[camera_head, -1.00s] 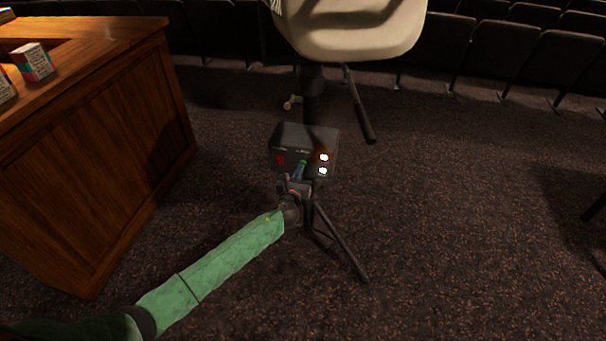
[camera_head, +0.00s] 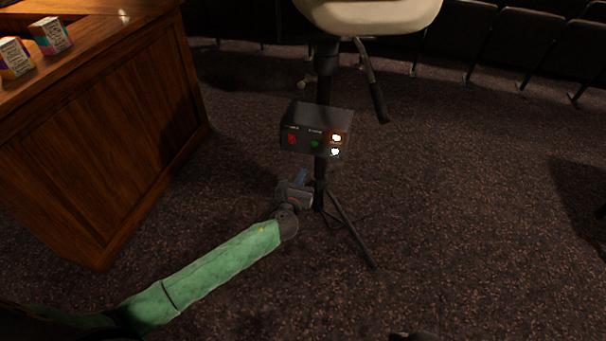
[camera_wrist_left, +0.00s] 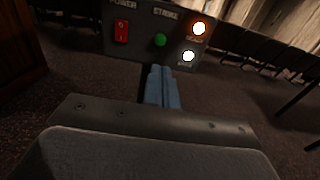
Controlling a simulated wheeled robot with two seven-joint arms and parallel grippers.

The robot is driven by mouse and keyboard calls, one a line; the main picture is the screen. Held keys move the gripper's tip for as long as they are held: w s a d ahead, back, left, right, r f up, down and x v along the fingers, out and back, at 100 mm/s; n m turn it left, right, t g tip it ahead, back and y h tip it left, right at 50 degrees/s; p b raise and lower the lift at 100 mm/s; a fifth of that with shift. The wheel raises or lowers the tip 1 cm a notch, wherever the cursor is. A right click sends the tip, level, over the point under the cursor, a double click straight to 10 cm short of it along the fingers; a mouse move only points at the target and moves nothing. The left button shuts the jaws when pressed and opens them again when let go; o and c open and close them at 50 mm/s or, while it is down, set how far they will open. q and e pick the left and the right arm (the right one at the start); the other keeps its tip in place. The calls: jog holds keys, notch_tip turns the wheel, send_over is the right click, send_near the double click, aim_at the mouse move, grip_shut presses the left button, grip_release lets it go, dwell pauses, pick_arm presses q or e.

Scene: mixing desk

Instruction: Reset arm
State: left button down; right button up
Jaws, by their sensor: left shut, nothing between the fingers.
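My left arm, in a green sleeve, reaches in from the lower left of the head view. Its gripper (camera_head: 301,176) is shut and empty, just below and in front of a dark control box (camera_head: 300,112) on a tripod stand. In the left wrist view the blue fingers (camera_wrist_left: 162,88) are together, pointing at the box (camera_wrist_left: 140,22) and apart from it. The box has a red power switch (camera_wrist_left: 121,31), a green strike button (camera_wrist_left: 160,40), a lit orange lamp (camera_wrist_left: 199,28) and a lit white lamp (camera_wrist_left: 188,56).
A wooden desk (camera_head: 110,140) with small boxes (camera_head: 50,36) on top stands at the left. Rows of dark seats line the back. Carpet at the right is open.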

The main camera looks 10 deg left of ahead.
jog(key=shift+w+d+r, duration=0.1)
jog(key=shift+r, duration=0.25)
jog(key=shift+w, duration=0.1)
dwell(0.3)
